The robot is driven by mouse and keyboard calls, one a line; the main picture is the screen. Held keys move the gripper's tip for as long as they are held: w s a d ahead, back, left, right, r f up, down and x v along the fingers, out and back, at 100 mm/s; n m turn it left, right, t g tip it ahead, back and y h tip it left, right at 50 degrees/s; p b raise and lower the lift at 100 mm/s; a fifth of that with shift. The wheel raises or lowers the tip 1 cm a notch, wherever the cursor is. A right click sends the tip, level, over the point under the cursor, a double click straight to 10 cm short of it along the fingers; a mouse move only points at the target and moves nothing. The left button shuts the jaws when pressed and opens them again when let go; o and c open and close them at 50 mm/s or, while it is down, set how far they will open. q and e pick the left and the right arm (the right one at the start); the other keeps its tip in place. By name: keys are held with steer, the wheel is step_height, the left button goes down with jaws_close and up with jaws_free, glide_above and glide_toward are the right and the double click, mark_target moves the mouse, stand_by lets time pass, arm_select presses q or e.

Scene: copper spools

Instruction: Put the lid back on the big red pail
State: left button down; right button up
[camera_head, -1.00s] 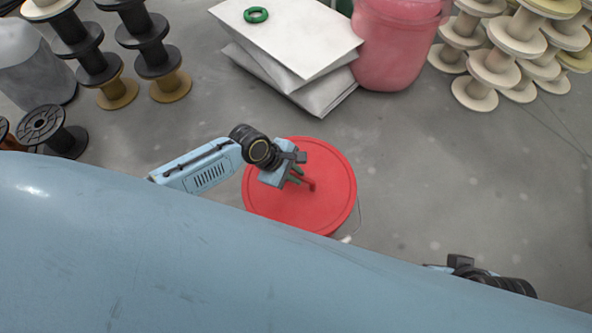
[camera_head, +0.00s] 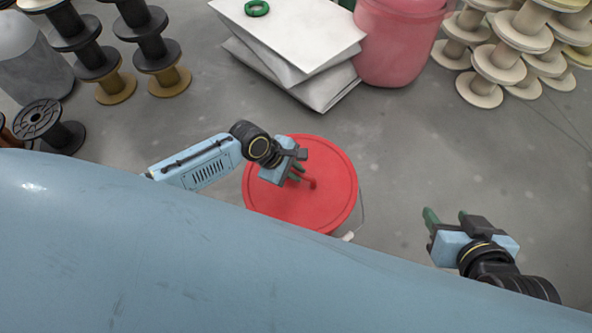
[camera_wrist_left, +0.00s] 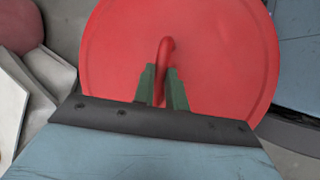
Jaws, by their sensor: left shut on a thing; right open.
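The red round lid (camera_head: 330,185) lies below my left gripper (camera_head: 297,176) in the head view. In the left wrist view, the green fingers are shut on the lid's red bar handle (camera_wrist_left: 166,48). The pail's body is almost wholly hidden under the lid; a thin wire bail with a white grip (camera_head: 348,237) shows at the lid's right edge. I cannot tell whether the lid is seated or slightly above the rim. My right gripper (camera_head: 447,216) is open and empty, to the right of the lid.
Stacked white slabs (camera_head: 290,40) with a green ring (camera_head: 257,9) stand behind, beside a pinkish-red tub (camera_head: 395,45). Dark spools (camera_head: 98,65) are at back left, pale spools (camera_head: 500,65) at back right. A blue curved surface fills the front. Grey floor right of the lid is clear.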

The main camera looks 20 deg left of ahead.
arm_select(q)
steer(key=shift+f+b, duration=0.35)
steer(key=shift+b, duration=0.05)
steer(key=shift+f+b, duration=0.4)
steer(key=shift+b, duration=0.2)
steer(key=shift+f+b, duration=0.45)
steer(key=shift+f, duration=0.7)
arm_select(e)
steer(key=w+a+r+t+y, duration=0.1)
steer(key=w+a+r+t, duration=0.1)
steer(key=r+t, duration=0.2)
steer(key=w+a+r+t+y, duration=0.1)
steer(key=w+r+t, duration=0.2)
steer(key=r, duration=0.3)
steer(key=shift+a+r+t+y, duration=0.35)
steer(key=shift+t+y, duration=0.05)
steer(key=shift+t, duration=0.1)
arm_select(q)
steer(key=shift+d+r+p, duration=0.1)
steer(key=shift+p, duration=0.8)
arm_select(e)
steer(key=shift+r, duration=0.9)
arm_select(q)
steer(key=shift+f+p, duration=0.2)
steer(key=shift+p, duration=0.6)
arm_select(e)
steer(key=shift+r, duration=0.8)
